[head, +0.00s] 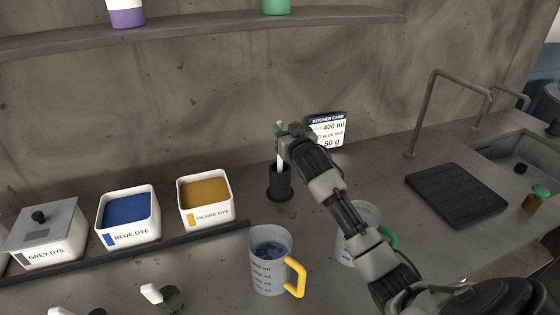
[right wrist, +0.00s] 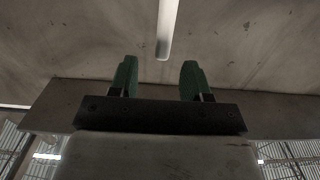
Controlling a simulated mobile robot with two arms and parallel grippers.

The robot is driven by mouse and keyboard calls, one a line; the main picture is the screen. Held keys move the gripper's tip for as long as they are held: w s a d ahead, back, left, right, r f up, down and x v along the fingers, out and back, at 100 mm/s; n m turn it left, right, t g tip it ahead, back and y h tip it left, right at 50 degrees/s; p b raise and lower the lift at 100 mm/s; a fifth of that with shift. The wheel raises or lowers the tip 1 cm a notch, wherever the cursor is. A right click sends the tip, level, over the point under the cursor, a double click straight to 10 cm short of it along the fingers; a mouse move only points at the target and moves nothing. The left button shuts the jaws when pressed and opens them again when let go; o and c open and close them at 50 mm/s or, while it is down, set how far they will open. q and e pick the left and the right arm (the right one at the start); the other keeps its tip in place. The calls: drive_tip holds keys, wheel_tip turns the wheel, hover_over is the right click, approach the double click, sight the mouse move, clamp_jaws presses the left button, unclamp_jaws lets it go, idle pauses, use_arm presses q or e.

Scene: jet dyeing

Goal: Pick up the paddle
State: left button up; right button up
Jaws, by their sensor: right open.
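The paddle (head: 280,157) looks like a pale, slim handle standing upright in a dark round holder (head: 279,186) on the counter; its lower end is hidden inside. My right gripper (head: 282,131) is at the upper part of the handle and partly covers it. In the right wrist view, my gripper's two green fingers (right wrist: 158,72) are apart and empty. A white rod (right wrist: 167,28), apparently the paddle handle, shows beyond the fingertips, in line with the gap between them.
A yellow-handled jug (head: 268,268) and a green-handled jug (head: 368,216) stand in front of the holder. Blue (head: 128,214) and ochre (head: 206,200) dye tubs sit to the left. A kitchen card (head: 327,132) stands behind. A dark board (head: 455,194) lies right.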

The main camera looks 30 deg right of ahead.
sight(281, 125)
drive_tip(key=shift+p+x, duration=0.75)
drive_tip(key=shift+x, duration=1.6)
drive_tip(key=shift+a+f, duration=0.2)
drive_tip(key=shift+c, duration=0.3)
clamp_jaws()
